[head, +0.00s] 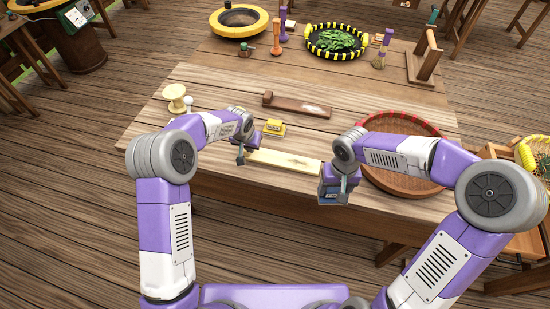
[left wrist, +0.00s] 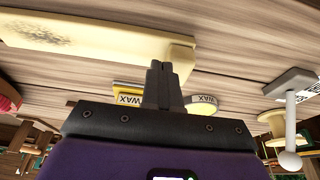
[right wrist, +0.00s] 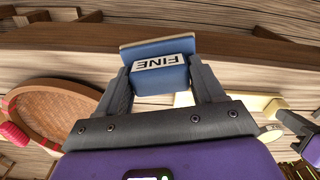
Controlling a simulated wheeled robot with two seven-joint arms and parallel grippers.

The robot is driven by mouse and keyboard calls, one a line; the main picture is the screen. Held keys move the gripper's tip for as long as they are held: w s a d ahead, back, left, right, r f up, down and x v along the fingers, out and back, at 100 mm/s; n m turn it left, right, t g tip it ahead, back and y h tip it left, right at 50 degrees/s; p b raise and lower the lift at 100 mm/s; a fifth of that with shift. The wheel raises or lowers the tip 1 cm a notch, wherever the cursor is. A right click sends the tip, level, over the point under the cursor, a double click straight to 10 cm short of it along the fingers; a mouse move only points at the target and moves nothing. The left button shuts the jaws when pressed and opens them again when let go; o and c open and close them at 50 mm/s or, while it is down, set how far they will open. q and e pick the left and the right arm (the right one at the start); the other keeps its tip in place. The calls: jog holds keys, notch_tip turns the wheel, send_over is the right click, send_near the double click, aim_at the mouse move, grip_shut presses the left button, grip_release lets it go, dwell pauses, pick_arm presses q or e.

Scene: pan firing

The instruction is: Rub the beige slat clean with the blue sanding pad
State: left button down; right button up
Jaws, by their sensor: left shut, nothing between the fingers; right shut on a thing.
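The beige slat (head: 285,161) lies on the wooden workbench near its front edge; a greyish rough patch shows on it in the left wrist view (left wrist: 95,32). My left gripper (head: 240,159) is shut and empty at the slat's left end; its closed fingertips (left wrist: 163,68) appear close to the slat, but I cannot tell if they touch. My right gripper (head: 333,197) is shut on the blue sanding pad (right wrist: 160,68), labelled FINE, near the bench's front edge just right of the slat. The slat's right end is partly hidden by my right arm.
A round woven tray (head: 424,190) with a red rim lies to the right. A wooden spool (head: 175,98) stands at the left. Bare bench lies between them.

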pick_arm(q)
jog(key=shift+f+b, duration=0.35)
jog(key=shift+f, duration=0.15)
pick_arm(e)
jog(key=shift+f, duration=0.4)
pick_arm(q)
jog(key=shift+r, duration=0.1)
